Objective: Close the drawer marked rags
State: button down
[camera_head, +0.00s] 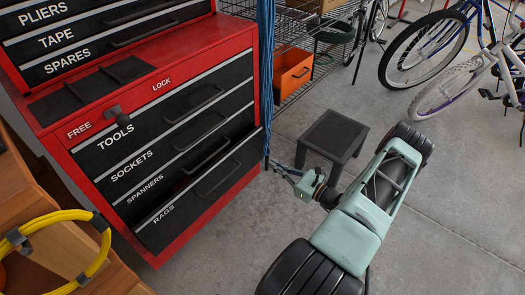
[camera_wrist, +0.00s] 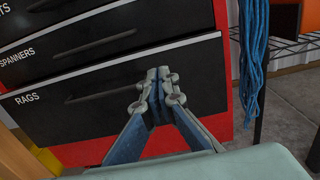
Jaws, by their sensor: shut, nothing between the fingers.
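The drawer marked RAGS (camera_head: 200,198) is the lowest black drawer of the red tool chest (camera_head: 160,55). It stands out a little, with a dark gap above its front. In the wrist view, its front (camera_wrist: 60,118) and its dark bar handle (camera_wrist: 100,93) face me. My gripper (camera_head: 275,165) is just right of the drawer's right end in the head view. In the wrist view, my gripper (camera_wrist: 158,75) has its fingertips together and empty, in front of the drawer's right part, near the handle's right end. I cannot tell whether they touch it.
The drawers marked SPANNERS (camera_head: 190,160), SOCKETS and TOOLS above look shut. A lever (camera_head: 118,117) sits on the chest between FREE and LOCK. Blue rope (camera_head: 266,70) hangs at the chest's right side. A dark stool (camera_head: 332,135) stands behind my arm. Yellow cable (camera_head: 60,216) is at lower left.

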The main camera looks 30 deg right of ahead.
aim_at(241, 145)
jog(key=b+x, duration=0.3)
jog(key=x, duration=1)
jog(key=shift+w+a, duration=0.15)
jog(key=shift+w, duration=0.15)
jog(key=shift+x, duration=1.4)
jog(key=shift+s, duration=0.15)
jog(key=shift+s+d, duration=0.25)
jog(key=shift+s, duration=0.05)
jog(key=p+v, duration=0.2)
jog(key=v, duration=1.1)
